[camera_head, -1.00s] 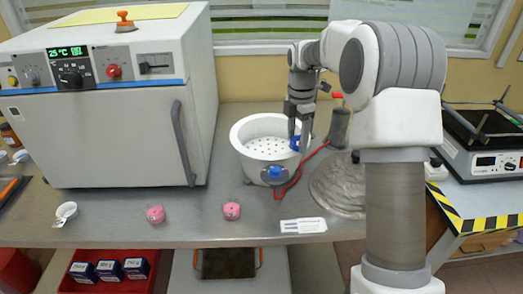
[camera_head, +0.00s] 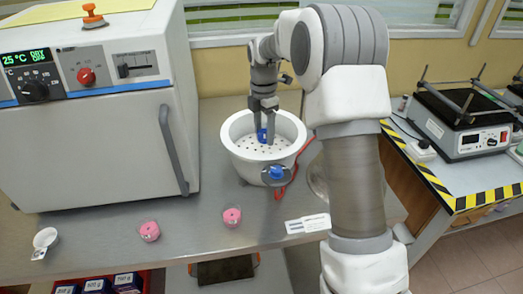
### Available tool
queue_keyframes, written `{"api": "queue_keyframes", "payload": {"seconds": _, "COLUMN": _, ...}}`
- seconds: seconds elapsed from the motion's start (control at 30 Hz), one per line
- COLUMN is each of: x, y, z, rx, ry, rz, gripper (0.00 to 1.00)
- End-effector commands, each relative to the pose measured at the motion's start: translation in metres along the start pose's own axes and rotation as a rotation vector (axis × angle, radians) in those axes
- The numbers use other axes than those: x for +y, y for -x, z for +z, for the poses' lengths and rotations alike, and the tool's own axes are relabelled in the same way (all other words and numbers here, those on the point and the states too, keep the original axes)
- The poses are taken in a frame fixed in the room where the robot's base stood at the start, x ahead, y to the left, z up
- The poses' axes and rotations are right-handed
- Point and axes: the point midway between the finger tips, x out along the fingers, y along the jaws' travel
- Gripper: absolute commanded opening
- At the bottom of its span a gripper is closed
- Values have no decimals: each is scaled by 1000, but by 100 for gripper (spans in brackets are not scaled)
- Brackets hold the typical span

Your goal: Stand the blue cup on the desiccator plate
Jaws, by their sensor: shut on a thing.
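The desiccator (camera_head: 236,158) is a white round bowl on the steel bench, with a blue knob on its front. Its perforated white plate (camera_head: 248,150) shows inside. My gripper (camera_head: 266,137) reaches down into the bowl from above and is shut on the blue cup (camera_head: 262,135). The cup is small and partly hidden by the fingers. It is over the plate, toward the back of the bowl; whether it touches the plate I cannot tell.
Two pink cups (camera_head: 150,231) (camera_head: 232,217) and a white cup (camera_head: 46,238) stand near the bench's front edge. A large oven (camera_head: 90,150) fills the left. A white card (camera_head: 307,223) lies right of the pink cups. A red hose runs beside the desiccator.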

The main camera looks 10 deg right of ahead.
Motion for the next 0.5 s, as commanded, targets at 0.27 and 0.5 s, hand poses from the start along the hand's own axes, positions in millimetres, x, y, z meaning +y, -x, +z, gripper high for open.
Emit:
{"api": "queue_keyframes", "payload": {"seconds": 0.27, "x": 0, "y": -28, "z": 0, "rx": 0, "ry": 0, "rz": -1, "gripper": 7}}
{"api": "queue_keyframes", "payload": {"seconds": 0.5, "x": 1, "y": -66, "z": -1, "rx": 1, "ry": 1, "rz": -1, "gripper": 7}}
